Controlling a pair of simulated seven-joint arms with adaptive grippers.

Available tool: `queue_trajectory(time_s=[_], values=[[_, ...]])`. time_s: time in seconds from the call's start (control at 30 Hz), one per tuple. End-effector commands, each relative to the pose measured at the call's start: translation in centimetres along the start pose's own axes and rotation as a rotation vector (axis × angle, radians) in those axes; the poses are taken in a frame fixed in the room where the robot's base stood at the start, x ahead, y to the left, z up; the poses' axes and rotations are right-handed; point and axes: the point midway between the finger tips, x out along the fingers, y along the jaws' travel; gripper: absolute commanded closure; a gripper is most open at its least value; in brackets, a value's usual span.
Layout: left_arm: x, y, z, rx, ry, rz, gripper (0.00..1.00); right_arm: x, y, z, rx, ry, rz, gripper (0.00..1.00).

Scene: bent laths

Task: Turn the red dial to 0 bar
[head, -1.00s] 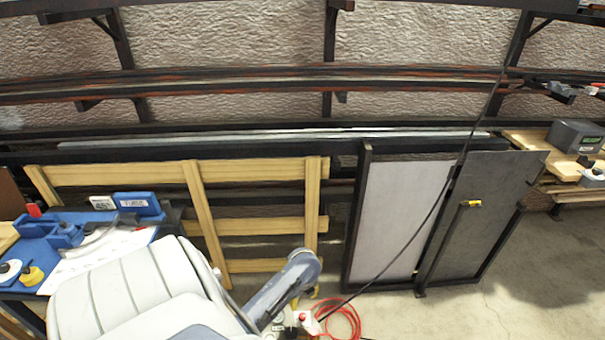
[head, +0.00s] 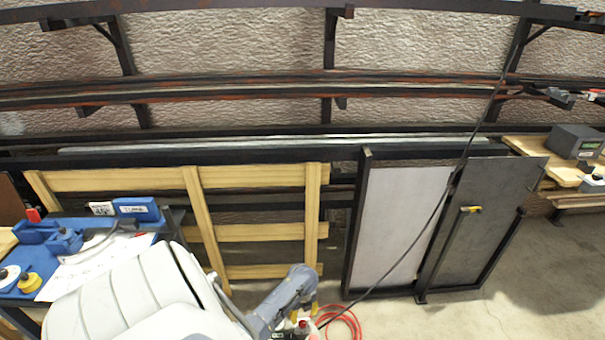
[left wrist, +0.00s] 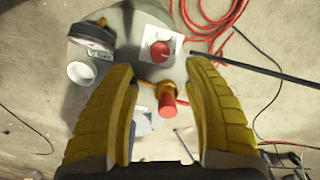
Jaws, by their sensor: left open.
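The red dial (left wrist: 162,50) shows in the left wrist view, set on a white square plate on top of a rounded grey body (left wrist: 130,18). The scale marks on the plate are too small to read. My left gripper (left wrist: 160,78) is open, its yellow fingers spread on either side below the dial, with nothing held. A second red knob (left wrist: 168,101) on an orange-brown stem stands between the fingers, nearer the palm. In the head view my left gripper (head: 304,312) is low at the bottom centre, and the dial cannot be clearly made out there.
A round gauge (left wrist: 92,36) and a white cup-like part (left wrist: 82,73) sit left of the dial. Red hose (left wrist: 225,28) lies coiled on the floor. A black cable (head: 437,205) hangs across the head view. Wooden rails (head: 250,178) and framed panels (head: 398,215) stand behind.

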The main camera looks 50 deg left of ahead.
Motion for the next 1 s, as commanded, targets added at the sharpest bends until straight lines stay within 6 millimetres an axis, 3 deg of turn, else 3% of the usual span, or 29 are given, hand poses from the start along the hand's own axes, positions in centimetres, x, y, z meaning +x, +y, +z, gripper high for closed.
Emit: queue_trajectory(time_s=[0.5,1.0], values=[[5.8,-0.1,0.0,-0.002,0.001,0.0,0.5,0.0,-0.3,-0.1,0.002,0.001,-0.003,0.56],[7.8,-0.1,0.0,0.0,0.0,-0.001,0.5,0.0,-0.5,-0.2,0.003,0.002,-0.004,0.56]])
